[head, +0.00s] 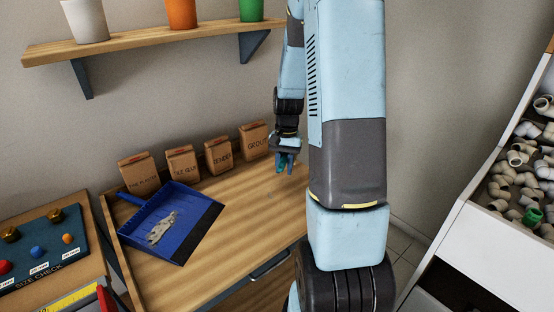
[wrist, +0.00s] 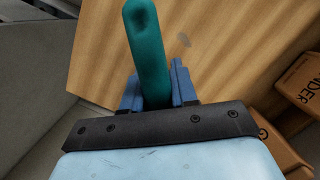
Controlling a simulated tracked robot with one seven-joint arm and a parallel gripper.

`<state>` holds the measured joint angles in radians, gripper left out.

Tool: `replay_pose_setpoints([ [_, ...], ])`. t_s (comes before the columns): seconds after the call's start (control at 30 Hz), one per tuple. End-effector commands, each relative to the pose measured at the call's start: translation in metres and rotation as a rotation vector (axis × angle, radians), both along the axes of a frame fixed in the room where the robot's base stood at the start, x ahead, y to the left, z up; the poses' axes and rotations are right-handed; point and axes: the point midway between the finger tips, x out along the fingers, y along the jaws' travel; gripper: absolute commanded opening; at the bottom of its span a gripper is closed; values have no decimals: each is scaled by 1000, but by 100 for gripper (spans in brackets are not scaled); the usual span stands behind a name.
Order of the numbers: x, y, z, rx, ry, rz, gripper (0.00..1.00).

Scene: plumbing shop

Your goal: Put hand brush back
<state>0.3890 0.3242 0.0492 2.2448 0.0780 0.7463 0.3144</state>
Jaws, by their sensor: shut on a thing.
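My gripper (head: 286,160) is above the right part of the wooden bench top, to the right of the bag marked GROUT. In the wrist view its blue fingers (wrist: 158,92) are shut on a teal handle, which looks like that of the hand brush (wrist: 147,45). Only this rounded handle shows there; no bristles are visible. In the head view just a small teal piece shows between the fingers. A blue dustpan (head: 188,197) with a grey patch of debris (head: 162,229) in it lies on the left of the bench.
Several brown bags, among them GROUT (head: 254,140), line the back of the bench (head: 235,245). A shelf (head: 150,42) with coloured pots hangs above. A size check board (head: 45,250) is at left. A bin of pipe fittings (head: 450,235) stands right. The front bench top is clear.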

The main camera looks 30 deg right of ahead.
Motion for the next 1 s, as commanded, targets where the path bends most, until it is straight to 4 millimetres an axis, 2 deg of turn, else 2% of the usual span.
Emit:
replay_pose_setpoints([
  [0.27, 0, 3, -5, 0, 1, 4, 0],
  [1.0, 1, 3, -35, 0, 1, 6, 0],
])
